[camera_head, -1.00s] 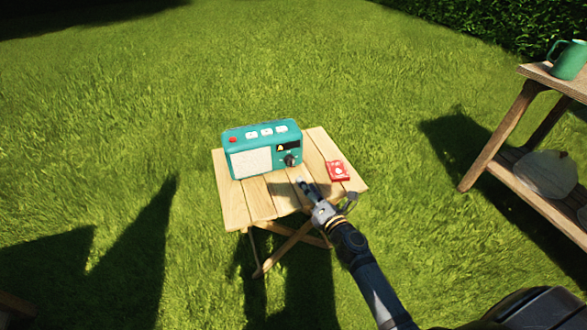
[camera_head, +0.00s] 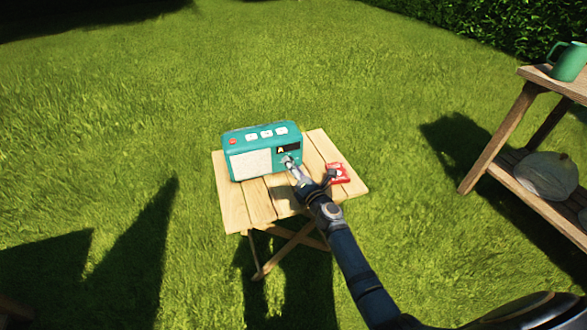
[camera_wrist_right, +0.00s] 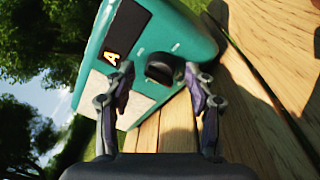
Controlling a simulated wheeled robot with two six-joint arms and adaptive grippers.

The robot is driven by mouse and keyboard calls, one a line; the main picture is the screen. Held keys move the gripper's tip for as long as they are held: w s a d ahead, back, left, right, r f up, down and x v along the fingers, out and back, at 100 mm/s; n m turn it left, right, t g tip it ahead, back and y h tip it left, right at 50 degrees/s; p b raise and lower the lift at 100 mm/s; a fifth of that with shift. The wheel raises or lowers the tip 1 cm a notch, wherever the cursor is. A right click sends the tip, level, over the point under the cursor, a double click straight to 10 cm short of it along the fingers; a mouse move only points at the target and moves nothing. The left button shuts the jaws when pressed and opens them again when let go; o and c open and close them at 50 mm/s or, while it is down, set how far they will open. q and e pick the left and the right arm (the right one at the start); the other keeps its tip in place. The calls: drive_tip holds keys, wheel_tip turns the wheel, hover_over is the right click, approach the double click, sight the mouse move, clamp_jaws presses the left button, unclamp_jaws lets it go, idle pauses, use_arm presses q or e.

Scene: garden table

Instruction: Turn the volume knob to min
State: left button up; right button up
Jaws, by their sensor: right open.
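A teal radio (camera_head: 262,135) stands on the small wooden table (camera_head: 236,208), with a pale speaker panel, a dark display and a red button. In the right wrist view the radio (camera_wrist_right: 190,35) appears tilted, with its black volume knob (camera_wrist_right: 160,69) between and just beyond my fingertips. My right gripper (camera_head: 291,165) is at the radio's front right, and its fingers hide most of the knob in the head view. In the right wrist view my right gripper (camera_wrist_right: 158,78) is open, one finger on each side of the knob. I cannot tell whether they touch it. My left gripper is out of view.
A red packet (camera_head: 337,173) lies on the table right of the radio, close to my right gripper. A wooden shelf (camera_head: 500,135) at the right holds a green mug (camera_head: 568,61) and a pale pumpkin-like object (camera_head: 546,174). Grass surrounds the table.

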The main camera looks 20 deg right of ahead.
clamp_jaws()
